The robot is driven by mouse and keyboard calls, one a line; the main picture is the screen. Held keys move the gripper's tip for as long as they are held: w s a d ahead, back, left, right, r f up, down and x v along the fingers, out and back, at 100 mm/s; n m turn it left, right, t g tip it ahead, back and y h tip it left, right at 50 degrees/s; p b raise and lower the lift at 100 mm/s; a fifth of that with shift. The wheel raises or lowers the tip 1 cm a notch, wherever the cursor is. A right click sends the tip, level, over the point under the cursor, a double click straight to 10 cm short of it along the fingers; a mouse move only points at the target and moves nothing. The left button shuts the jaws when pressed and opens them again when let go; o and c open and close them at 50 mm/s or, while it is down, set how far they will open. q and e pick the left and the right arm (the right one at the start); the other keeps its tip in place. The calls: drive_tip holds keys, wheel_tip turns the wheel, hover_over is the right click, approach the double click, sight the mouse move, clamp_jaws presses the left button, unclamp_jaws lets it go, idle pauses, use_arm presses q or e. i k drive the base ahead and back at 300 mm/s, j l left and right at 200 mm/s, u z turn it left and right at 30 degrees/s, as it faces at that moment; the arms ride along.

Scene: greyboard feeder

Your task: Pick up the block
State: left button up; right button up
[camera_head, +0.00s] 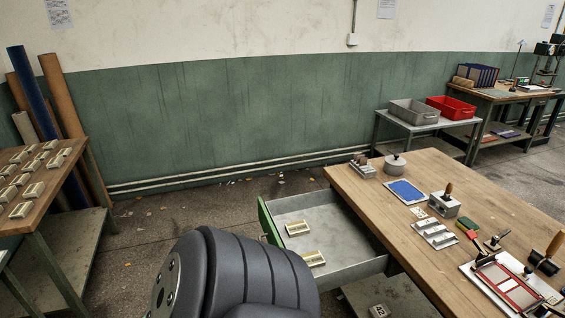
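The frame does not make clear which thing is the block. Two small cream and brown blocks lie in the open drawer: one (298,229) toward the back, the other (313,259) nearer the front. Several similar cream blocks (33,190) lie in rows on the wooden table at left. A small pale block-like piece with dark marks (379,311) is at the bottom edge, below the desk, partly cut off. A grey block with a wooden handle (444,205) stands on the desk. Neither of my grippers is in view; a dark link of my arm fills the bottom middle.
The green-fronted drawer (348,268) sticks out left from the wooden desk (375,190). The desk holds a blue pad (406,191), a round grey pot (395,164), a grey tray (435,233) and a red-framed plate (508,286). Grey and red bins stand behind. Floor between the tables is open.

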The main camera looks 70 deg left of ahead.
sight(314, 259)
drive_tip(key=j+u, duration=0.15)
drive_tip(key=u, duration=1.95)
